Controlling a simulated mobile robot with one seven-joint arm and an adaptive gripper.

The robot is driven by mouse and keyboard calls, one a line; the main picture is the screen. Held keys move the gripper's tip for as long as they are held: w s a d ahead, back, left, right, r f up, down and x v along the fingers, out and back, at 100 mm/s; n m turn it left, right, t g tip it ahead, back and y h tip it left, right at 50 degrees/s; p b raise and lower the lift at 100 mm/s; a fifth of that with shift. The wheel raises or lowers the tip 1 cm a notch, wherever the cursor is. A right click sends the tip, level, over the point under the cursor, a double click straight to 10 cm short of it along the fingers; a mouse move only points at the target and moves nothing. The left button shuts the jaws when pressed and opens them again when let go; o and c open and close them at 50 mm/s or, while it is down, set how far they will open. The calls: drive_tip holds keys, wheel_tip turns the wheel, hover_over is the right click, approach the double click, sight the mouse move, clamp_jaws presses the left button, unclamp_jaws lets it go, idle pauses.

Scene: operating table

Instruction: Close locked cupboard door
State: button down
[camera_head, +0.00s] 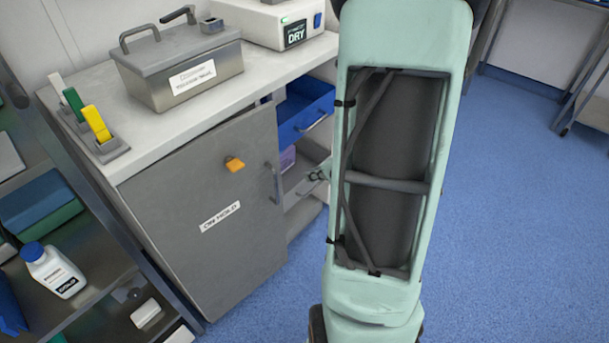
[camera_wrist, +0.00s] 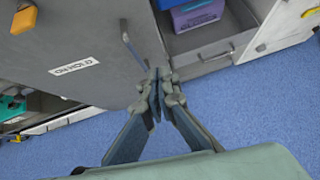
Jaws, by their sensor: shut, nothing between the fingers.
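The cupboard door (camera_head: 222,255) is a grey panel with a white label, a grey handle (camera_head: 277,184) near its right edge and an orange latch or lock piece (camera_head: 235,164). The door also fills the upper left of the wrist view (camera_wrist: 100,40). My gripper (camera_head: 313,175) is just right of the handle, mostly hidden behind my arm. In the wrist view my gripper (camera_wrist: 158,73) is shut and empty, its tips by the door's edge; contact is unclear.
Right of the door, a blue drawer (camera_head: 306,104) stands pulled out above a grey drawer (camera_wrist: 215,50) holding a purple box (camera_wrist: 197,14). A metal box (camera_head: 180,75) and a white device (camera_head: 262,20) stand on the counter. Blue floor is clear at right.

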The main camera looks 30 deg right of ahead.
sight(280, 172)
drive_tip(key=shift+w+r+b+x, duration=0.35)
drive_tip(key=shift+b+x, duration=0.1)
drive_tip(key=shift+x, duration=1.5)
drive_tip(key=shift+w+r+b+x, duration=0.3)
drive_tip(key=shift+b+x, duration=0.1)
drive_tip(key=shift+x, duration=1.55)
drive_tip(key=shift+w+r+b+x, duration=0.35)
drive_tip(key=shift+b+x, duration=0.1)
drive_tip(key=shift+x, duration=1.5)
drive_tip(key=shift+a, duration=0.25)
